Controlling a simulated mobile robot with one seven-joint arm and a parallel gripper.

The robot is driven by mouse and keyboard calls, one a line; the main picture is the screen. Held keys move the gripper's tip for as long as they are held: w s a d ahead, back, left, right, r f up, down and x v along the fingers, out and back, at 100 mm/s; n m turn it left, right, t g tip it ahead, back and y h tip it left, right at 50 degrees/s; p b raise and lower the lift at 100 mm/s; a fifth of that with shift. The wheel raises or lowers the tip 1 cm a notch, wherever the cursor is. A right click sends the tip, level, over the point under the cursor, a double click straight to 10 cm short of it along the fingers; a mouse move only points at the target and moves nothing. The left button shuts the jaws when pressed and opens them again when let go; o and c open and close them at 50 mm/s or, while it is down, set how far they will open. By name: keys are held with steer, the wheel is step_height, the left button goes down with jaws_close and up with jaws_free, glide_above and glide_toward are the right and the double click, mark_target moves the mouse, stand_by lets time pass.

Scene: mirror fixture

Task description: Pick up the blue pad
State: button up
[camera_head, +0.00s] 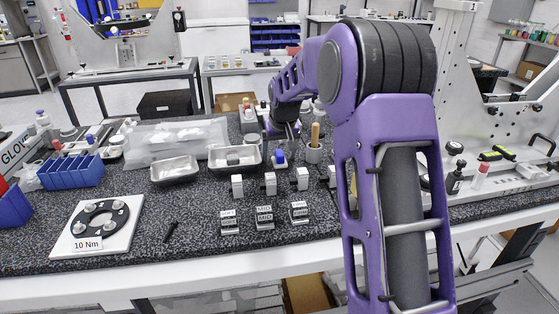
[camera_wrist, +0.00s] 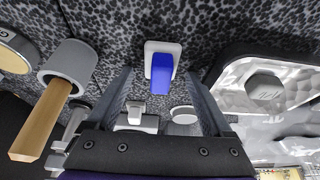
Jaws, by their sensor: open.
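The blue pad (camera_wrist: 161,75) stands on a small white base (camera_wrist: 162,47) in the wrist view, at upper middle. In the head view the blue pad (camera_head: 280,156) is on the speckled bench, right of a metal tray. My gripper (camera_wrist: 159,82) is open and empty, with one finger to each side of the pad's line in the wrist view. Whether the fingertips are level with the pad or above it I cannot tell. In the head view my gripper (camera_head: 283,131) is small and partly hidden, just behind the pad.
A grey cup with a wooden handle (camera_wrist: 52,112) stands close on the left in the wrist view. A metal tray (camera_wrist: 232,75) is close on the right. In the head view, several white-topped blocks (camera_head: 270,181) stand in front.

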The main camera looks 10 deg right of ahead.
mark_target(279, 151)
jaws_close()
steer(key=shift+r, duration=0.1)
step_height(279, 151, up, 10)
steer(key=shift+f+p, duration=0.1)
steer(key=shift+p, duration=0.8)
